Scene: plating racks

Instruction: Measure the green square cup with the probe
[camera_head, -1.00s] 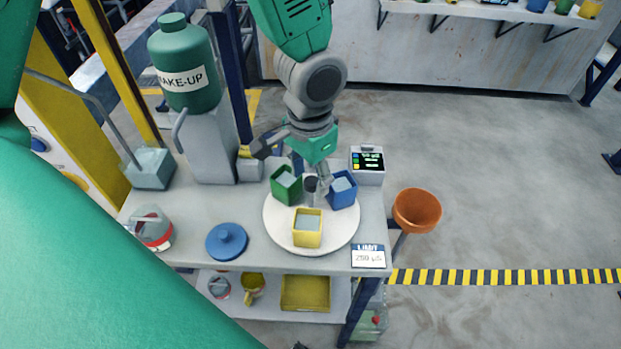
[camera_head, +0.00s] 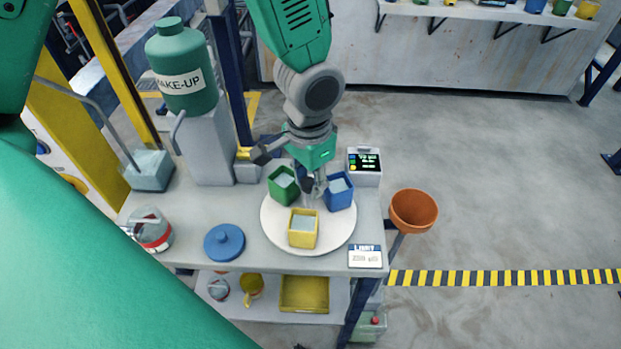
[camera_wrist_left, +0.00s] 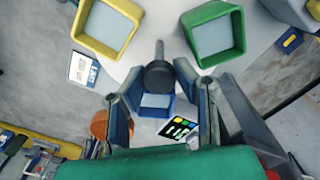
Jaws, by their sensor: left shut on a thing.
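The green square cup (camera_head: 282,186) stands at the back left of a round white turntable (camera_head: 278,236), with pale liquid inside. In the wrist view it is at the upper right (camera_wrist_left: 215,34). My left gripper (camera_head: 311,188) is over the turntable between the green and blue cups. It is shut on the probe (camera_wrist_left: 158,74), a dark knob with a thin grey rod. The rod points away from the fingers, between the yellow and green cups in the wrist view, apart from the green cup. My right gripper does not show.
A yellow cup (camera_head: 303,232) and a blue cup (camera_head: 339,193) share the turntable. A meter with a lit screen (camera_head: 364,165) stands behind right, a limit card (camera_head: 365,257) at the front. A blue lid (camera_head: 224,241) and green make-up bottle (camera_head: 182,75) are left; an orange bowl (camera_head: 414,210) is right.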

